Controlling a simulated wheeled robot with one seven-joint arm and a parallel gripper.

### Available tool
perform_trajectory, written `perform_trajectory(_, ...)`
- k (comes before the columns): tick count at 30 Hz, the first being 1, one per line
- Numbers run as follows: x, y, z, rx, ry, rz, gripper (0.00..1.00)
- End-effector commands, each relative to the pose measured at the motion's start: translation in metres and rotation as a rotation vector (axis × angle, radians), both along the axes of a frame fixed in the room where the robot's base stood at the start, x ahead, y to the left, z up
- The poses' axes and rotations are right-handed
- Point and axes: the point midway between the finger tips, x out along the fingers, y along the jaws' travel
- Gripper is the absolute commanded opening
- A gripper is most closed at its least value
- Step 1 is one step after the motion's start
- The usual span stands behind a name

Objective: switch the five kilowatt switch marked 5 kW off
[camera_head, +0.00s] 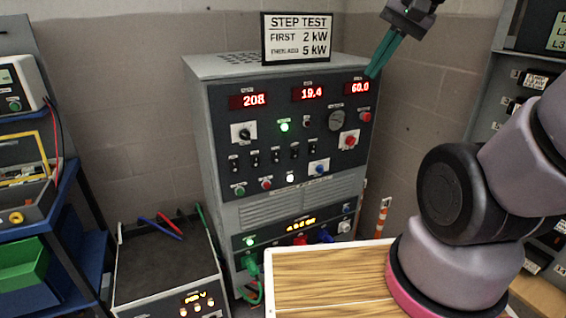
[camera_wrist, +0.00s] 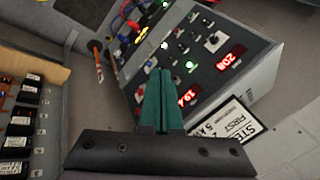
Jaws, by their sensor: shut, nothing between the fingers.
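The grey load bank cabinet (camera_head: 290,130) stands in the middle with a dark control panel. A row of several small black toggle switches (camera_head: 275,156) runs across the panel. Their labels are too small to read, so I cannot tell which is marked 5 kW or which way each is set. My gripper (camera_head: 372,74) is at the upper right, its green fingers shut and empty. It is in front of or beside the 60.0 display, well above the switches. In the wrist view my gripper (camera_wrist: 160,72) points across the tilted panel (camera_wrist: 186,62), apparently touching nothing.
A sign (camera_head: 297,38) on top reads STEP TEST, first 2 kW, then a line with 5 kW. Red displays (camera_head: 254,100) read 208, 19.4 and 60.0. A wooden-topped surface (camera_head: 330,275) stands in front. A shelf (camera_head: 40,200) is at left; a grey cabinet (camera_head: 490,95) is at right.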

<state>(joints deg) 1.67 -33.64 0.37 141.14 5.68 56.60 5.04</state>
Motion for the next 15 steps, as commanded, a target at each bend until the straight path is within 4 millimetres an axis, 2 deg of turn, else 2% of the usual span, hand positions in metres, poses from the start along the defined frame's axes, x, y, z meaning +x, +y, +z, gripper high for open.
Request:
perform_trajectory(3, 0.016, 0.011, -0.021, 0.121, 0.159, -0.103, 0.00)
perform_trajectory(15, 0.068, 0.048, -0.084, 0.506, 0.687, -0.503, 0.00)
